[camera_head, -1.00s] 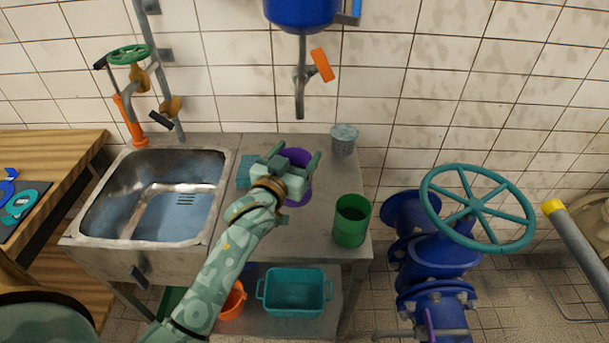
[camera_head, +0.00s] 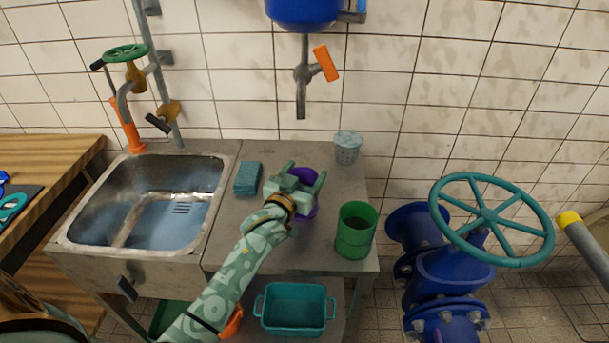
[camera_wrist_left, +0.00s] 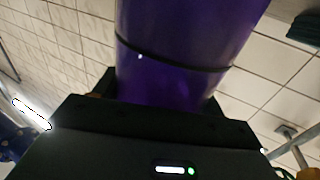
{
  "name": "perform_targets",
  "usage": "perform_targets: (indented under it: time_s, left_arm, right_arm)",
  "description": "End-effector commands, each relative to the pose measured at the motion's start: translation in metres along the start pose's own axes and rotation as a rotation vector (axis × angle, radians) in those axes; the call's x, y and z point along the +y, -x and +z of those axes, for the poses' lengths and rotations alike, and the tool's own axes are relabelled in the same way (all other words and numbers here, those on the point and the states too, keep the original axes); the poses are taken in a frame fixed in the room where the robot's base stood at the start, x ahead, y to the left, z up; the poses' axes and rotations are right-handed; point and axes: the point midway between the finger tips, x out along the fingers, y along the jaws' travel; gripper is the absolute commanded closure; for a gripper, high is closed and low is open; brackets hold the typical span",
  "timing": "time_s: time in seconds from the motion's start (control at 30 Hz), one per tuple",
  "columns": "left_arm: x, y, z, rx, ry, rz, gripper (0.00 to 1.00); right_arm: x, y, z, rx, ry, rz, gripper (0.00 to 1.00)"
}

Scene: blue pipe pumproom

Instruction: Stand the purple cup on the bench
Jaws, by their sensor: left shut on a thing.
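The purple cup (camera_head: 310,211) is over the right part of the grey bench (camera_head: 318,243), largely covered by my left gripper (camera_head: 303,176). My left gripper is shut on the cup, with a finger on each side of it. In the left wrist view the purple cup (camera_wrist_left: 180,45) fills the upper middle, with a dark band around it. The cup looks about upright. Its base is hidden, so I cannot tell whether it touches the bench. My right gripper is not in view.
A green can (camera_head: 355,232) stands close to the cup's right. A grey perforated cup (camera_head: 347,148) stands behind, and a teal sponge (camera_head: 247,178) lies left. The sink (camera_head: 150,205) is further left. A tap (camera_head: 302,85) hangs above the back. The bench behind the cup is clear.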

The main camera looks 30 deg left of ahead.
Motion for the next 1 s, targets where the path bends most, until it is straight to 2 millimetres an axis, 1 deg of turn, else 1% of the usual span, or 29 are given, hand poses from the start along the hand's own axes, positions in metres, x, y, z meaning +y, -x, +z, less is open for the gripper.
perform_targets:
  time_s: [0.1, 0.13, 0.2, 0.43, 0.53, 0.57, 0.67, 0.9, 1.0]
  left_arm:
    - [0.000, 0.000, 0.003, 0.000, 0.000, 0.000, 0.66]
    - [0.000, 0.000, 0.003, -0.001, 0.000, 0.000, 0.24]
    - [0.000, 0.000, 0.003, 0.000, 0.000, 0.000, 0.08]
    - [0.000, 0.000, 0.002, 0.000, 0.000, 0.000, 0.08]
    - [0.000, 0.000, -0.002, 0.001, 0.000, 0.000, 0.08]
    - [0.000, 0.004, -0.001, -0.001, 0.000, 0.000, 0.08]
    - [0.000, 0.020, -0.002, -0.002, 0.001, 0.000, 0.08]
    - [0.000, 0.077, -0.003, -0.001, -0.001, 0.000, 0.08]
    - [0.000, 0.097, -0.002, -0.001, 0.000, -0.001, 0.08]
  right_arm:
    - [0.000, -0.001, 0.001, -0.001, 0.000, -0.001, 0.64]
    - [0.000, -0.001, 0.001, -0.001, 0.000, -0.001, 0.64]
    - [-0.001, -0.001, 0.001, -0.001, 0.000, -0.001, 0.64]
    - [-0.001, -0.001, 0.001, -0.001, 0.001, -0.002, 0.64]
    - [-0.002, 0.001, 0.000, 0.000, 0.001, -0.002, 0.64]
    - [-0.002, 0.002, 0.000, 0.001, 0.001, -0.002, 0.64]
    - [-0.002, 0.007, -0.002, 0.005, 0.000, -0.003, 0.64]
    - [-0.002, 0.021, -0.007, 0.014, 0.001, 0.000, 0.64]
    - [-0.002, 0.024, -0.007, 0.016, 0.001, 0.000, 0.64]
